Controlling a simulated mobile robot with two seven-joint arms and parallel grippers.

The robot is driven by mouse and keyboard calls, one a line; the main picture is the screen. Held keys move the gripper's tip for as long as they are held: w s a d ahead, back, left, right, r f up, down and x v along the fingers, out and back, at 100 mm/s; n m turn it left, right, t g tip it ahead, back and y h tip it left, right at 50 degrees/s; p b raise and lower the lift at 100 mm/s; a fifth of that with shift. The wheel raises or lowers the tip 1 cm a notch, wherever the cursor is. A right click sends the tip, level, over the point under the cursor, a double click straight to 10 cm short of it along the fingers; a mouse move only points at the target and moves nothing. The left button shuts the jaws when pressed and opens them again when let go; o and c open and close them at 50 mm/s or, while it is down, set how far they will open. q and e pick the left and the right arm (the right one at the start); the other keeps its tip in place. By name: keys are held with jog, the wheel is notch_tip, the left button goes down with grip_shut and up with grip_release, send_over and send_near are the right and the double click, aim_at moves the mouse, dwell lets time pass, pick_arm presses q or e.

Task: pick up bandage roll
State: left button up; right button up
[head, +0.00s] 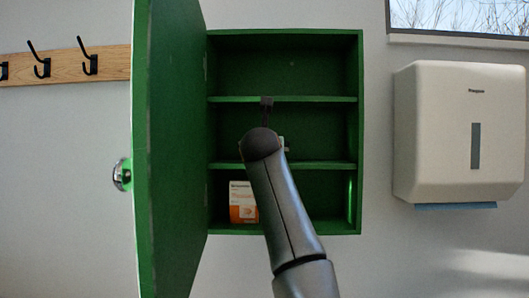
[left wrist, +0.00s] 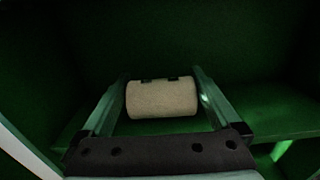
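The bandage roll (left wrist: 161,99), a beige cylinder lying on its side with two small dark marks on top, is inside the green cabinet in the left wrist view. My left gripper (left wrist: 161,90) is open around it, one finger at each end of the roll. The fingers are very close to the ends; firm contact cannot be made out. In the head view my left arm reaches into the cabinet (head: 285,33), and its wrist hides most of the gripper and the middle shelf. The roll is not clearly visible there. My right gripper is not in view.
The cabinet door (head: 170,150) stands open on the left. An orange and white box (head: 242,203) stands on the bottom shelf. The top compartment looks empty. A paper towel dispenser (head: 445,130) hangs at right, and a hook rail (head: 65,66) at left.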

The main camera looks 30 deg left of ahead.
pick_arm(q)
jog(key=c, duration=0.9)
jog(key=shift+o, duration=0.2)
